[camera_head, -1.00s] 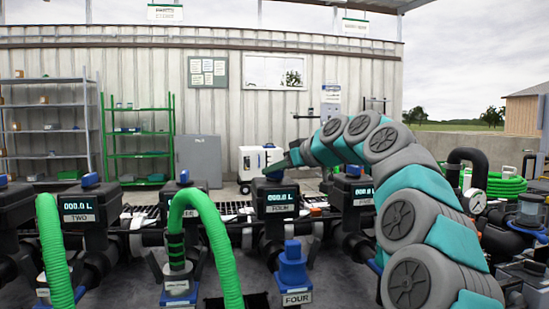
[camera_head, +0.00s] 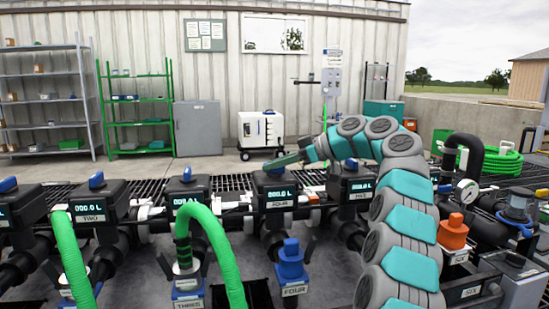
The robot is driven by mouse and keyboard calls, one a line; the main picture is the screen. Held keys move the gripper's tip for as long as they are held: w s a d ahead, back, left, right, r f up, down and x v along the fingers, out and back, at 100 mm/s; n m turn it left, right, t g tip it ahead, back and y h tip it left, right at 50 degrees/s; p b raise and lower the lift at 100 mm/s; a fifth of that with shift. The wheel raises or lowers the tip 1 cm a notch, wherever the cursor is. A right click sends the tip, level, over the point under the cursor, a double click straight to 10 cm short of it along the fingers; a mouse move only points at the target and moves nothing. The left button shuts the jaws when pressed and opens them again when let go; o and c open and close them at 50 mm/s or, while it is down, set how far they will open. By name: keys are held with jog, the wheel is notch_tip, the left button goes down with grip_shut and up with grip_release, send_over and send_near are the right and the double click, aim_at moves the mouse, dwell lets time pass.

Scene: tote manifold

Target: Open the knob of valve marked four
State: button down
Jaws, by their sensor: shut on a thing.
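Valve four is a black meter box (camera_head: 277,187) with a display reading 000.0 L and a plate marked FOUR, in the middle of the head view. My gripper (camera_head: 275,164) reaches in from the right along my grey and teal arm. It is shut on the knob on top of that box. The knob is mostly hidden by the gripper, so its angle cannot be read. Below stands the blue capped outlet (camera_head: 291,262), with a label marked FOUR.
Meter boxes with blue knobs, TWO (camera_head: 97,204) and THREE (camera_head: 187,190), stand to the left; valve five (camera_head: 356,186) is close on the right, partly behind my arm. Green hoses (camera_head: 216,240) rise in front. A white wheeled unit (camera_head: 260,132) stands behind.

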jog(key=shift+n+g+p, duration=0.5)
jog(key=shift+g+p, duration=0.05)
jog(key=shift+g, duration=0.05)
dwell(0.3)
jog(key=c, duration=0.8)
grip_release()
